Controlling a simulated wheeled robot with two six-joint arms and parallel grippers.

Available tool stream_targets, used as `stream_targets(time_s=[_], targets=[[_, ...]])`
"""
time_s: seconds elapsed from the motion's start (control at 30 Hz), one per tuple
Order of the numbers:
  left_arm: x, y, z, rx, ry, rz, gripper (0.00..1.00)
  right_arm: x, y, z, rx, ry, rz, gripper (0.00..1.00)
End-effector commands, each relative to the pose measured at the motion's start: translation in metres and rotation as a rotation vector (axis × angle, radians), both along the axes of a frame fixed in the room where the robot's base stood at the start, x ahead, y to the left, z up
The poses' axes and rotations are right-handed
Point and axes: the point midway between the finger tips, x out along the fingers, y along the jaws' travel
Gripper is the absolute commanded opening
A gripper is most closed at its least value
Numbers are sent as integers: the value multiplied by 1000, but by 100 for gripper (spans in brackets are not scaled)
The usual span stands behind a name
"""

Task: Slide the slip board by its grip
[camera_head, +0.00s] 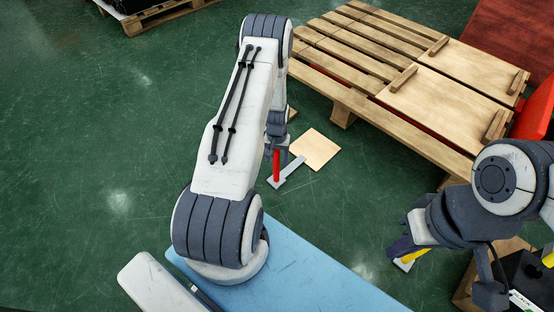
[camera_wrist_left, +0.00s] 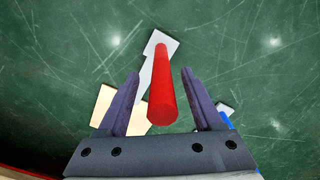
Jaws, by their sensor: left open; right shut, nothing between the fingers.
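A red upright grip (camera_head: 277,165) rises from a narrow grey plate (camera_head: 289,172) low over the green floor, beside a thin wooden square (camera_head: 315,148). My left gripper (camera_head: 277,148) is open around the grip. In the left wrist view, the red grip (camera_wrist_left: 161,95) stands between the two spread fingers (camera_wrist_left: 158,100), apart from both. The grey plate (camera_wrist_left: 163,44) runs under it, and part of the wooden square (camera_wrist_left: 104,105) shows behind the left finger. My right gripper (camera_head: 402,247) is shut and empty, near a yellow piece (camera_head: 414,256) on a pale plate. I cannot tell how the plate meets the wooden square.
A wooden pallet (camera_head: 345,83) with boards and short wooden bars (camera_head: 403,78) fills the upper right. A light blue flat surface (camera_head: 325,275) lies in front. A black box (camera_head: 525,275) is at the lower right. The green floor at the left is clear.

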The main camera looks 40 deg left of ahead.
Motion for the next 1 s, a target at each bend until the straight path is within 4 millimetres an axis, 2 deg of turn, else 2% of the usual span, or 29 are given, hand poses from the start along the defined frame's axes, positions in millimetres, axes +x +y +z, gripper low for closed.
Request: stream_targets(time_s=[0.03, 0.2, 0.4, 0.57, 1.0], targets=[[1, 0, 18, 1, -2, 0, 67, 0, 0, 13, 0, 0, 0, 0], [1, 1, 53, 1, -2, 0, 67, 0, 0, 33, 0, 0, 0, 0], [0, 0, 81, 0, -1, 1, 67, 0, 0, 47, 0, 0, 0, 0], [0, 1, 88, 0, 0, 1, 67, 0, 0, 50, 0, 0, 0, 0], [0, 1, 88, 0, 0, 1, 67, 0, 0, 49, 0, 0, 0, 0]])
